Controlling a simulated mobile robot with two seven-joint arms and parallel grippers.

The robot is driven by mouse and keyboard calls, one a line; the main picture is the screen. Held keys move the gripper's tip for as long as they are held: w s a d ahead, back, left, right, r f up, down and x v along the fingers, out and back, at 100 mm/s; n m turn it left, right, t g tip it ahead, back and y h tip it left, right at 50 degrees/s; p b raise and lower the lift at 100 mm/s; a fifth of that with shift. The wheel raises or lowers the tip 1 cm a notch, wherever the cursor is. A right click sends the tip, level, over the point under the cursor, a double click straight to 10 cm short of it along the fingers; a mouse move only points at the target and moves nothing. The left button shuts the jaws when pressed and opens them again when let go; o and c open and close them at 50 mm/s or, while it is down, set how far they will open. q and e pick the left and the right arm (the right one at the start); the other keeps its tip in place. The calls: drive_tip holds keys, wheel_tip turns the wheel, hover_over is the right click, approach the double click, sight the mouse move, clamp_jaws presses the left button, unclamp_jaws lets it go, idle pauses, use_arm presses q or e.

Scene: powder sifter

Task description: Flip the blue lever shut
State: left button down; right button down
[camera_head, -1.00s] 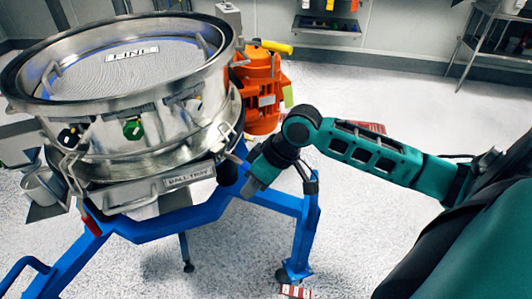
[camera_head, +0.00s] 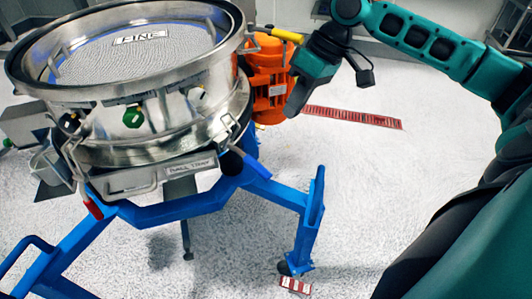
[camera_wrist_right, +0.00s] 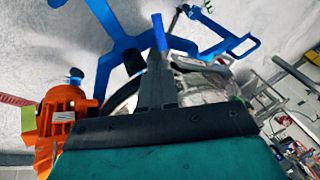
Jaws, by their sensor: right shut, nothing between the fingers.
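The blue lever (camera_head: 256,165) is on the front right of the round steel sifter (camera_head: 150,110), beside a wire clamp. It slants down and to the right, away from the sifter wall. My right gripper (camera_head: 292,112) is shut and empty, above and to the right of the lever, apart from it in the head view. In the right wrist view the shut fingers (camera_wrist_right: 157,80) point up the picture, and a blue piece, apparently the lever (camera_wrist_right: 159,33), shows just past their tips. Whether they touch there I cannot tell. My left gripper is not in view.
An orange motor (camera_head: 266,80) stands behind the lever, close to my right gripper. A blue frame (camera_head: 180,208) carries the sifter. A red lever (camera_head: 92,207) hangs at the front left.

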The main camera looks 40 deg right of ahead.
sight(260, 165)
drive_tip(key=shift+f, duration=0.1)
drive_tip(key=b+x, duration=0.2)
drive_tip(key=x, duration=1)
drive_tip(key=shift+w+a+f, duration=0.1)
drive_tip(key=shift+a+f, duration=0.05)
drive_tip(key=shift+f, duration=0.25)
drive_tip(key=shift+a+f, duration=0.2)
drive_tip(key=shift+f, duration=0.25)
drive_tip(key=shift+w, duration=0.1)
drive_tip(key=shift+f, duration=0.1)
